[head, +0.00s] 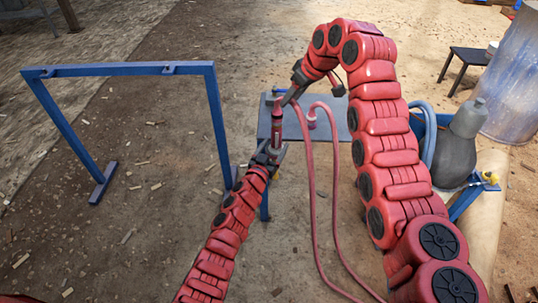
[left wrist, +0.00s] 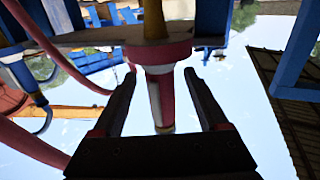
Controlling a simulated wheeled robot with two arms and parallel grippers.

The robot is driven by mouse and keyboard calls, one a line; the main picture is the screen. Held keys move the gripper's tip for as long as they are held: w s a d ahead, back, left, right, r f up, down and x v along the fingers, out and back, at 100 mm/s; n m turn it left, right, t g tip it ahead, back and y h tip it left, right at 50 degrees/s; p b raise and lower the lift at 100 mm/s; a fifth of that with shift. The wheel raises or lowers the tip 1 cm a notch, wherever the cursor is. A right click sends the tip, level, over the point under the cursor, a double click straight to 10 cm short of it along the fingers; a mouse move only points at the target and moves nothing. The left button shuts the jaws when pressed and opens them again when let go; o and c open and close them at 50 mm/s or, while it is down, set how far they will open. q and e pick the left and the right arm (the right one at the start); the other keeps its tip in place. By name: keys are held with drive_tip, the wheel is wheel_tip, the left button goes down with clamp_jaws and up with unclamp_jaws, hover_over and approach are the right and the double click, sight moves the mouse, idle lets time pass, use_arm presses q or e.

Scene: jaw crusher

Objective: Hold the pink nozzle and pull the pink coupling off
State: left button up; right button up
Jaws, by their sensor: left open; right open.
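A pink upright piece (head: 277,132), which looks like the nozzle, stands at the near left of the grey tabletop in the head view. In the left wrist view a pink cylinder (left wrist: 160,95) with a wider pink collar (left wrist: 160,53) lies between the fingers, with gaps at both sides. My left gripper (head: 268,155) is open around its lower part. My right gripper (head: 288,100) is open, tilted down by its upper end; whether it touches is unclear. I cannot tell which part is the coupling.
Pink hoses (head: 311,200) hang in a loop between my arms. The grey tabletop (head: 330,125) lies behind. A blue frame (head: 125,70) stands at left. A dark grey bottle-shaped vessel (head: 455,150) is at right. Open floor lies at left.

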use_arm(q)
drive_tip(key=shift+x, duration=1.2)
